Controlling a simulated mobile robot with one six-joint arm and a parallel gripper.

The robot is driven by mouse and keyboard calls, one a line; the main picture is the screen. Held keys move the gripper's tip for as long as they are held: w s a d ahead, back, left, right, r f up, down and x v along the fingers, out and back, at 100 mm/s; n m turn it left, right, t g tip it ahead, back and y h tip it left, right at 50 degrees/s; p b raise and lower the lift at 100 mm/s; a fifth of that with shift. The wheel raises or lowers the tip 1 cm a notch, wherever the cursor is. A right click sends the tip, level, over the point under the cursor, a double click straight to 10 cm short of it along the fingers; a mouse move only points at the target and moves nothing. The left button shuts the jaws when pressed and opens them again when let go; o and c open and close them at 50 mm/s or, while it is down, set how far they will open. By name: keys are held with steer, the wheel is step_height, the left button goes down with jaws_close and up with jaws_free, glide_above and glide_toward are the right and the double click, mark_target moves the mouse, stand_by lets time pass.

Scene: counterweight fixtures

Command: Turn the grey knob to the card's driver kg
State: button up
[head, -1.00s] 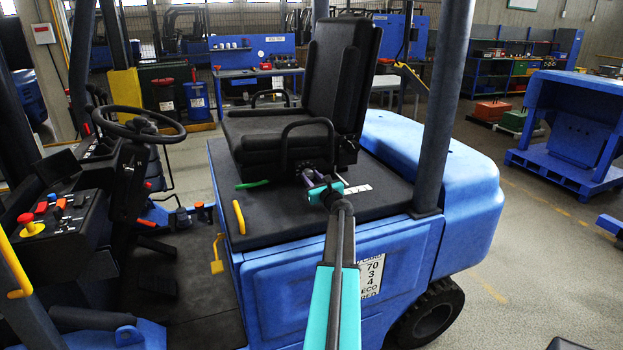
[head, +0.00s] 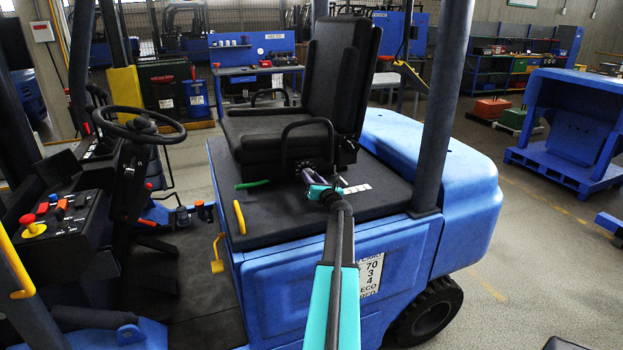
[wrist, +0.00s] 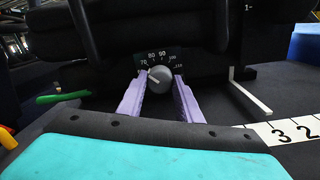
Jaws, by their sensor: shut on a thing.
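The grey knob (wrist: 160,80) sits on the dark front of the seat base, under an arc of numbers (wrist: 159,58) from 70 to about 110. Its pale mark points to the left side, toward the 70 end; the exact reading is too small to be sure of. My gripper (wrist: 161,87) has its two purple fingers on either side of the knob, shut on it. In the head view my gripper (head: 318,184) reaches the seat base, and the knob is hidden there. The white card (head: 370,277) on the blue side panel reads 70, 3, 4, ECO and a partly covered last line.
The black seat (head: 333,90) rises just above my gripper. A green lever (head: 252,184) and a yellow handle (head: 239,217) are to the left. A white numbered strip (wrist: 285,132) lies on the deck at right. A dark post (head: 445,110) stands right of the seat.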

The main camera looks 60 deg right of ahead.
steer(key=o, duration=1.1)
steer(key=shift+c, duration=0.2)
steer(key=shift+s+a, duration=0.1)
steer(key=shift+s, duration=0.05)
steer(key=shift+b+v, duration=2.05)
steer(key=shift+v, duration=4.7)
